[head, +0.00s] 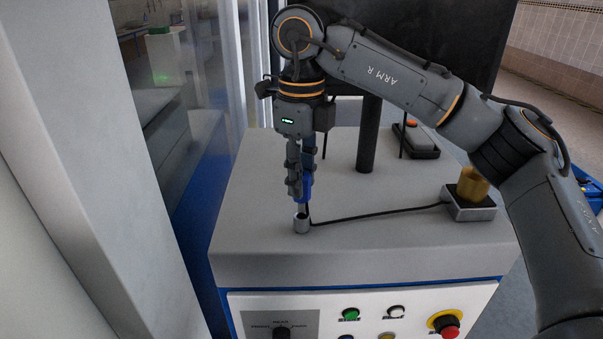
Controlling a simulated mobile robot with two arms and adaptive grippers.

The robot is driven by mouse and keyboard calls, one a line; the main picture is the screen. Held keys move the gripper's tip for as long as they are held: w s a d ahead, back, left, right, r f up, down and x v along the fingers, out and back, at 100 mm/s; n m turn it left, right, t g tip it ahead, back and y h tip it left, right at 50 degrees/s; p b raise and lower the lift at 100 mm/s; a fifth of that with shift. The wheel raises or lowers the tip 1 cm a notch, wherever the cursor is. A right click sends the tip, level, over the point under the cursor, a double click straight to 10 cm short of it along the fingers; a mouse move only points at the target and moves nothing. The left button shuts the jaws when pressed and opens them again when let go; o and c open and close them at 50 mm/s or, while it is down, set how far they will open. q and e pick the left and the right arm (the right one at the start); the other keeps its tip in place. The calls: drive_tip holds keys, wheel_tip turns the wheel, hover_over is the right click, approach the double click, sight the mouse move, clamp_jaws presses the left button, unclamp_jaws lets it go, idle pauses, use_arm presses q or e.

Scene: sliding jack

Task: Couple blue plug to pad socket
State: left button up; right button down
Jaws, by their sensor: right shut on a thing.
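My right gripper (300,188) points down over the grey cabinet top and is shut on the blue plug (307,185). The plug is upright, with its lower end just at a small round metal socket (302,224) on the cabinet top. I cannot tell whether the tip is inside the socket or only above it. A black cable (375,214) runs from the plug area to a square metal block with a yellow top (472,190) on the right. My left gripper is not in view.
The cabinet top (262,190) is mostly clear around the socket. A black post (369,135) carries a dark screen behind. A dark box with an orange button (415,138) stands at the back. A front panel holds several buttons and a red emergency knob (446,326). A clear wall stands left.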

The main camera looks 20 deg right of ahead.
drive_tip(key=shift+f+b, duration=1.3)
drive_tip(key=shift+f, duration=0.6)
drive_tip(key=c, duration=1)
unclamp_jaws()
wheel_tip(320, 180, up, 12)
